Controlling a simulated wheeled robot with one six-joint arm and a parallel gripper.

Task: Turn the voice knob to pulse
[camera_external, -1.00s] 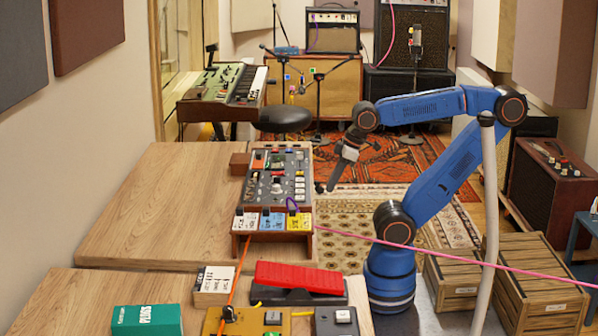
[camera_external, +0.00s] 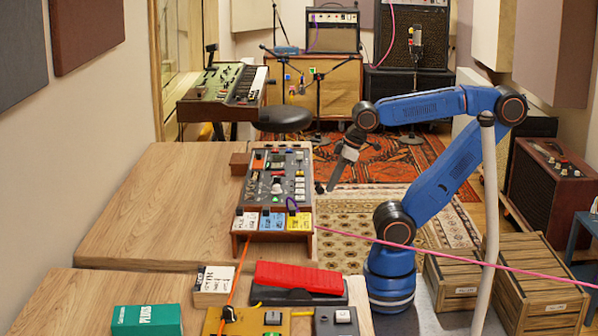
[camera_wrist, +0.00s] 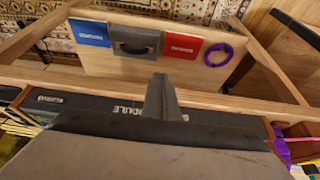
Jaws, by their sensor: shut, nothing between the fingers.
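The dark panel device (camera_external: 262,190) with several knobs, buttons and small lights sits in a wooden stand on the wooden table. A pale knob (camera_external: 277,186) shows near its middle; labels are too small to read, so I cannot tell which knob is the voice knob or where it points. My gripper (camera_external: 331,187) is shut and empty, just right of the device, pointing down and apart from it. In the wrist view its closed fingers (camera_wrist: 162,100) hang in front of a black edge with white lettering (camera_wrist: 125,107); no knob is clear there.
White, blue and yellow boxes (camera_external: 272,221) stand at the device's near end. A red pedal (camera_external: 300,277) and teal box (camera_external: 147,318) lie nearer. A pink cable (camera_external: 450,254) crosses the right side. The wrist view shows a lower shelf (camera_wrist: 205,85) with flat items and a purple ring (camera_wrist: 218,54).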

